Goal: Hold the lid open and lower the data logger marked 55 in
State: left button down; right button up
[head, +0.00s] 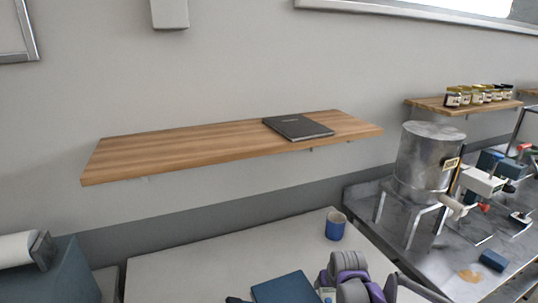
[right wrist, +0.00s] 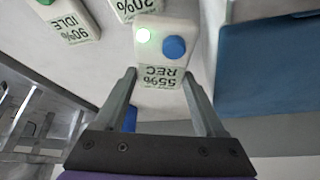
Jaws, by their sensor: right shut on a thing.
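The data logger marked 55 (right wrist: 162,55) is a white block with a green light, a blue button and a label reading 55% REC. It appears upside down in the right wrist view. My right gripper (right wrist: 160,82) is shut on it, one finger on each side. In the head view my right gripper (head: 327,284) is at the bottom edge, mostly hidden by its own wrist. A flat blue panel (head: 284,289) lies just left of it; I cannot tell whether it is the lid. A small dark piece at the bottom edge may be my left gripper (head: 238,299); its jaws are not visible.
Other loggers, marked 90% IDLE (right wrist: 70,22) and 20% (right wrist: 135,8), are near the held one. A blue cup (head: 335,226) stands on the white table (head: 200,268). A wooden shelf (head: 200,154) is above. A steel drum (head: 425,160) stands right.

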jog(key=shift+d, duration=0.1)
dwell(0.3)
